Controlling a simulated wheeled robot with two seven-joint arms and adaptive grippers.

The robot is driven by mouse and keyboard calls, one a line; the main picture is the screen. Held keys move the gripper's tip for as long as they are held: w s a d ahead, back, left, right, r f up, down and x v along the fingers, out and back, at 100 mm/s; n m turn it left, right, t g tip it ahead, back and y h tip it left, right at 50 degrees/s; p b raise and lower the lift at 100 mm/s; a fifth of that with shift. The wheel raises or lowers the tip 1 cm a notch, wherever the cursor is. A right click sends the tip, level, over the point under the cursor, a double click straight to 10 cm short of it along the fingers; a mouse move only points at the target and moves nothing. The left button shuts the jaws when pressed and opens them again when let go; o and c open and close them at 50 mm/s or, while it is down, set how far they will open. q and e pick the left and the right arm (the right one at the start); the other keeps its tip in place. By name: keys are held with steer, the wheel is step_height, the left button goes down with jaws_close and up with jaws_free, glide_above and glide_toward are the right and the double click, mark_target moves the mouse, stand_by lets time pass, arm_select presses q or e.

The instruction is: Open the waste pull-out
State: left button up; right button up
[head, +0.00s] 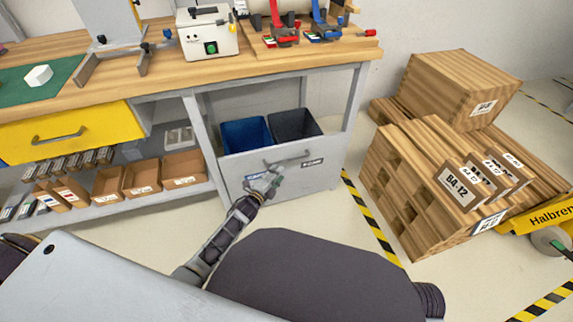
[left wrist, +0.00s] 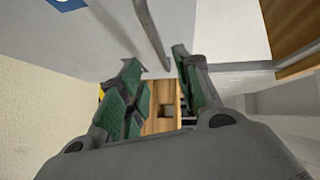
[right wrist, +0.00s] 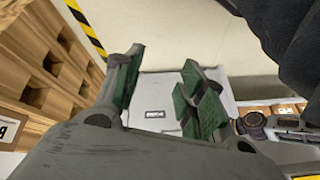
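The waste pull-out has a grey front panel (head: 318,178) under the right part of the workbench, with a blue bin (head: 244,135) and a dark bin (head: 293,124) behind it. The front appears to sit between the bench legs. Its bar handle (head: 289,160) runs across the upper front. My left gripper (head: 264,180) is at the left end of the handle. In the left wrist view, its fingers (left wrist: 158,95) are apart, with the handle bar (left wrist: 152,38) near and between the tips. My right gripper (right wrist: 158,90) is open and empty, facing the grey front from a distance.
Wooden crates and pallets (head: 430,185) stand right of the bench, beyond a yellow-black floor stripe (head: 372,218). A yellow drawer (head: 70,133) and a shelf of cardboard boxes (head: 142,177) are left of the pull-out. The floor before the front is partly covered by my arms.

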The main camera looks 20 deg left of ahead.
mark_target(275, 151)
arm_select(q)
steer(key=b+x, duration=0.3)
steer(key=x, duration=0.6)
arm_select(e)
step_height(275, 151, down, 8)
steer(key=a+t+y, duration=0.1)
steer(key=shift+a+f+m, duration=0.15)
steer(key=shift+a+m, duration=0.15)
steer(key=shift+a, duration=0.05)
arm_select(q)
steer(key=shift+w, duration=0.1)
steer(key=shift+c, duration=0.2)
jaws_close()
arm_select(e)
steer(key=shift+w+r, duration=0.15)
steer(key=shift+r, duration=0.1)
steer(key=shift+a, duration=0.1)
